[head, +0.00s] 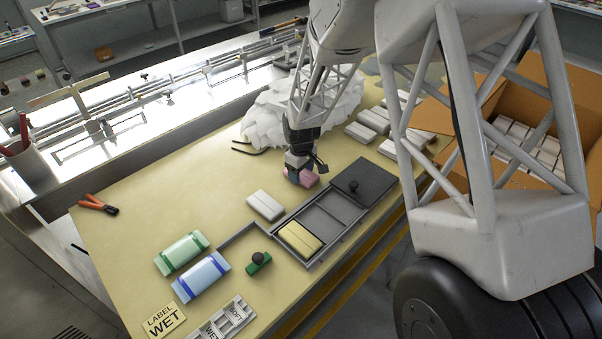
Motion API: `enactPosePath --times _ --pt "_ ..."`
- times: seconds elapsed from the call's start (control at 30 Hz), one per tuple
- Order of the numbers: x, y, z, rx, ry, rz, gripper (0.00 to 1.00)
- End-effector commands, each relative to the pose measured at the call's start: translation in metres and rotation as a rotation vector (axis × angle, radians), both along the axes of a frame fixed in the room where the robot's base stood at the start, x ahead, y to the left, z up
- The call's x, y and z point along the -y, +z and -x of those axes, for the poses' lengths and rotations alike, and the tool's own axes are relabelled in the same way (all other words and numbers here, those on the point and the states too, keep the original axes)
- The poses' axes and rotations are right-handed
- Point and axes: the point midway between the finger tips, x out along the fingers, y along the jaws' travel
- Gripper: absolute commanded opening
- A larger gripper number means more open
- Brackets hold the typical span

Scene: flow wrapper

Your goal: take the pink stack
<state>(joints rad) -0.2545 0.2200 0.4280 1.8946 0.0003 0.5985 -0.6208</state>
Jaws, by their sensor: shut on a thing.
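The pink stack (309,179) is a small pink block at the middle of the yellow table, just behind the grey tray. My gripper (302,171) points down over the table and is shut on the pink stack. Its dark and bluish finger parts hide the stack's left side and some of its top. I cannot tell whether the stack touches the table or hangs just above it.
The grey tray (321,222) holds a yellow pack (300,239); a dark lid (366,178) covers its far end. A white pack (265,205) lies left of it. Green (182,254) and blue packs (202,276) lie front left. A white crumpled heap (262,117) stands behind.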

Motion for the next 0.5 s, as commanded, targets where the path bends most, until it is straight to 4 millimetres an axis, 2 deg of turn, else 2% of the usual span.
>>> enactPosePath --times 0.27,0.43,0.5 --pt "0.000 0.016 -0.001 0.003 0.000 0.000 0.41" --pt "0.000 0.037 -0.001 0.003 0.000 0.000 0.41" --pt "0.003 0.036 0.010 -0.001 0.000 0.001 0.41"
